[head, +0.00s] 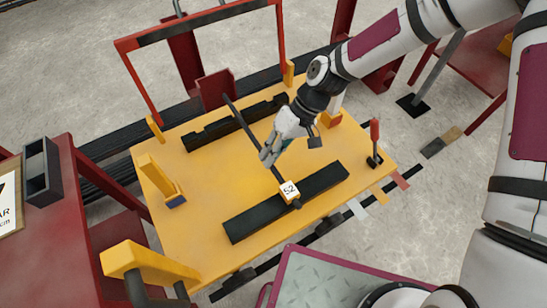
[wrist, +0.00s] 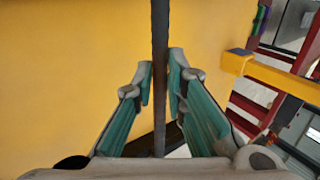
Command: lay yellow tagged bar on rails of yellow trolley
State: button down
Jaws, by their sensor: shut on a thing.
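The yellow trolley (head: 215,185) has a flat deck with two black notched rails, a far rail (head: 205,135) and a near rail (head: 250,222). The dark bar (head: 246,126) bears a yellow tag (head: 289,190) with a white face reading S2. The bar crosses over both rails, its tagged end over the near rail. My gripper (head: 269,151) is shut on the bar around its middle, between the rails. In the wrist view my gripper (wrist: 160,82) has a finger on each side of the bar (wrist: 160,35). I cannot tell whether the bar touches the rails.
A red frame (head: 200,30) stands at the trolley's far edge. Yellow posts (head: 160,178) rise at the deck's left, and a red-handled lever (head: 375,140) stands at its right. A dark red table (head: 65,200) is at the left. Deck between the rails is clear.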

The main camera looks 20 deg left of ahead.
jog(key=shift+w, duration=0.3)
jog(key=shift+w+f, duration=0.1)
jog(key=shift+f, duration=0.2)
jog(key=shift+f+b, duration=0.3)
jog(key=shift+f, duration=1.15)
jog(key=shift+f, duration=0.15)
jog(key=c, duration=1.6)
grip_release()
